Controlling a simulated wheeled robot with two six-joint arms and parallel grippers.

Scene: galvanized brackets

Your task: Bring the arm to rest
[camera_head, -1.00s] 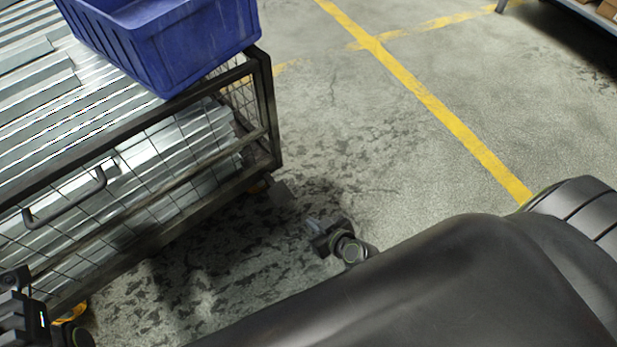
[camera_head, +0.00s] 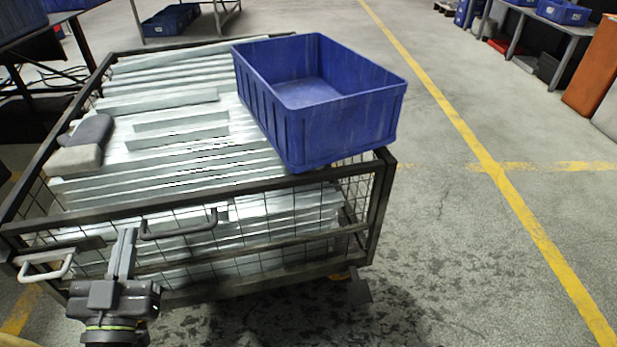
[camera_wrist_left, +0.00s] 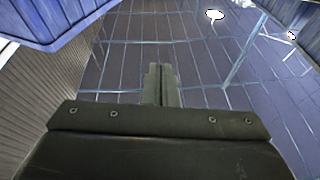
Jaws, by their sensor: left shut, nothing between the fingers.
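My left gripper (camera_head: 124,255) is in front of the mesh cart, near its front rail, with its fingers pointing up in the picture. The fingers are together and hold nothing. In the left wrist view the closed fingers (camera_wrist_left: 161,85) stand against a bluish, gridded background with bright spots. My right gripper is not in view.
A wire-mesh cart (camera_head: 290,181) is loaded with galvanized brackets (camera_head: 165,97). An empty blue bin (camera_head: 345,125) sits on its right part, and two grey and beige blocks (camera_head: 75,158) lie at its left.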

